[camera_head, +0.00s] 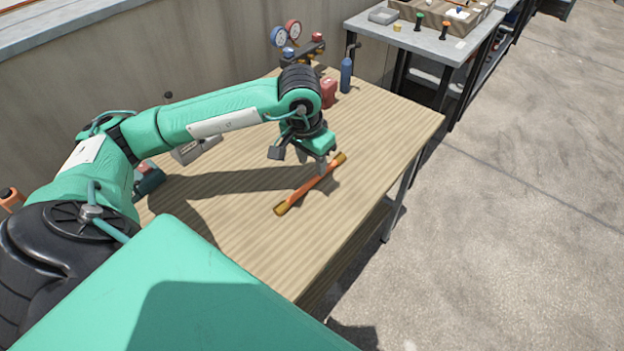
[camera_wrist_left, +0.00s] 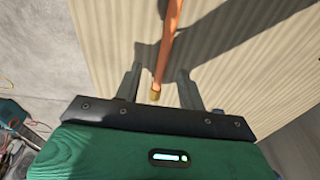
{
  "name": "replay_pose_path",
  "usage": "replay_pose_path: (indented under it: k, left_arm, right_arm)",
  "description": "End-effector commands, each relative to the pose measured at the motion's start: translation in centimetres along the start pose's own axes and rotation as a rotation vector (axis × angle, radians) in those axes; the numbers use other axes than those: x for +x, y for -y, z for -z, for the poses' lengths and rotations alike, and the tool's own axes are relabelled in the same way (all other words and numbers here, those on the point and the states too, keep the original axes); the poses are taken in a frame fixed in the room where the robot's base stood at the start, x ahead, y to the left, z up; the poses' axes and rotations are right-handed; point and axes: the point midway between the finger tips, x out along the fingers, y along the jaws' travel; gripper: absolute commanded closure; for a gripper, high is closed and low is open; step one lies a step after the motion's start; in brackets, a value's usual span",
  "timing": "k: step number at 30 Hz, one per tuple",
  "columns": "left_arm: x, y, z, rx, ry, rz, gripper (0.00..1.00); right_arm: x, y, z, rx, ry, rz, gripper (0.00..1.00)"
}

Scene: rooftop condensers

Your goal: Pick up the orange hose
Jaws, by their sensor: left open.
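The orange hose (camera_head: 308,187) is a short straight length with brass-coloured ends, lying diagonally on the wooden tabletop (camera_head: 240,235). My left gripper (camera_head: 321,168) is open at its far right end, partly in front of it. In the left wrist view, the hose (camera_wrist_left: 168,45) runs up from between the two fingers of the left gripper (camera_wrist_left: 160,70), with its brass end near the palm. The fingers stand apart on either side of it, with gaps showing. Whether they are at the hose's height is hard to tell. My right gripper is in neither view.
A gauge set (camera_head: 295,40), a blue bottle (camera_head: 346,75) and a red container (camera_head: 328,92) stand at the table's back. A grey table (camera_head: 425,42) with a tray is beyond. The tabletop around the hose is bare; its right edge is near.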

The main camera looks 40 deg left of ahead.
Motion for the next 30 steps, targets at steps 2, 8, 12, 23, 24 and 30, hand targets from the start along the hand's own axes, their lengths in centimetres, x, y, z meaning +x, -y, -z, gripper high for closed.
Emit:
replay_pose_path:
  k: [2, 8, 12, 23, 24, 30]
  left_arm:
    - [1.0, 0.0, 0.0, 0.0, 0.002, 0.0, 0.6]
    - [2.2, 0.1, -0.1, -0.001, 0.001, 0.001, 0.6]
    - [3.8, 0.5, -0.2, -0.001, 0.003, 0.0, 0.6]
    - [7.0, 0.8, -0.2, 0.0, -0.001, 0.001, 0.6]
    - [7.0, 0.8, -0.2, 0.0, -0.001, 0.001, 0.6]
    - [7.0, 0.8, -0.2, 0.0, -0.001, 0.001, 0.76]
  right_arm:
    - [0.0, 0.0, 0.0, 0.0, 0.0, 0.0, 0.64]
    - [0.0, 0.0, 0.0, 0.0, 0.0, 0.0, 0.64]
    - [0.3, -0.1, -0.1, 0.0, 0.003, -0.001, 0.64]
    - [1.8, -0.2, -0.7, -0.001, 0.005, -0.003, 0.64]
    - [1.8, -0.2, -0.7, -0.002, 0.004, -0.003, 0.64]
    - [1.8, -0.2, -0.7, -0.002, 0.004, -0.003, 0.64]
